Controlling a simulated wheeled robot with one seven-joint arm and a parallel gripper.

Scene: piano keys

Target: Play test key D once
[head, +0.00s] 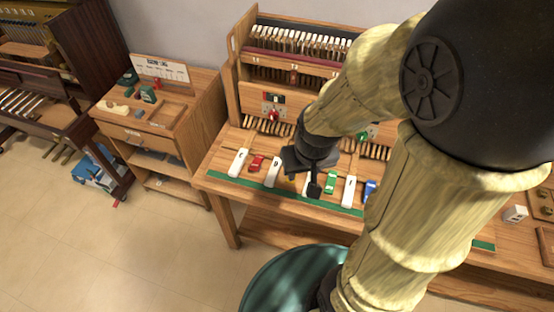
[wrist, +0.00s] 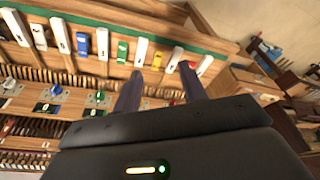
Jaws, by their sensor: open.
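The test keys lie in a row on the front of the wooden bench. A white key (head: 272,172), third from the left in the head view, has a small dark mark that looks like a D but is hard to read. It appears to be the white key (wrist: 174,60) between yellow and red in the wrist view. My gripper (head: 302,180) is open and empty, over the row just right of that key, near the yellow key (wrist: 157,58). In the wrist view, my fingers (wrist: 160,74) point toward the row. Their height above the keys is unclear.
A red key (head: 256,163) and another white key (head: 238,162) lie left of it. A green key (head: 330,182) and a blue key (head: 370,190) lie right. The upright piano action (head: 300,40) stands behind. A side cabinet (head: 160,125) stands left.

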